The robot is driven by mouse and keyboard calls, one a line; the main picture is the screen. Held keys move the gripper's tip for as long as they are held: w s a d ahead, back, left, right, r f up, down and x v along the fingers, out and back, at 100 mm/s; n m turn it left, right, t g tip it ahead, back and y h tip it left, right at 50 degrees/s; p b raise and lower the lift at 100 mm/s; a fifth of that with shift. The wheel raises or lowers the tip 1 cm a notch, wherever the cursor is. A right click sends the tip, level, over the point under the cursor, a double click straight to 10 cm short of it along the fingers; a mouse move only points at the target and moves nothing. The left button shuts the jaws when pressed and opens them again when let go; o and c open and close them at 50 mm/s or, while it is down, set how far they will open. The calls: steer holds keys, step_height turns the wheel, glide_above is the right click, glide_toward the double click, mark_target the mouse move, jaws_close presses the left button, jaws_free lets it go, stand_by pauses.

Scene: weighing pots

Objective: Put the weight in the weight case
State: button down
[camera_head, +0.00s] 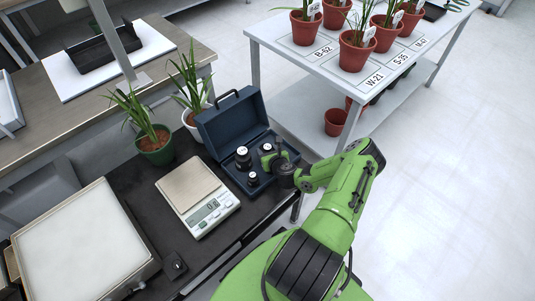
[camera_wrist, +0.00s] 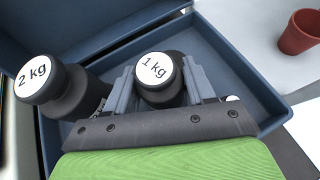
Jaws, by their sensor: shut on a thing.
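The weight case (camera_head: 225,122) is a dark blue open box with its lid raised, standing on the black bench top; its inside wall also shows in the wrist view (camera_wrist: 230,50). My gripper (camera_wrist: 160,84) is over the case, shut on a black weight with a white "1 kg" label (camera_wrist: 155,69). The weight's lower part is hidden, so I cannot tell if it touches the case floor. A black "2 kg" weight (camera_wrist: 58,88) is in the case left of my gripper. A smaller weight (camera_head: 252,179) sits near the case's front.
A scale (camera_head: 186,185) stands left of the case. A plant in a green pot (camera_head: 155,147) and one in a white pot (camera_head: 194,122) stand behind. A white table (camera_head: 300,65) with several terracotta pots is at the right. A large pale panel (camera_head: 82,245) lies at the front left.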

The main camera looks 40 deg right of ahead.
steer(key=shift+r, duration=0.1)
steer(key=shift+c, duration=1.9)
jaws_free()
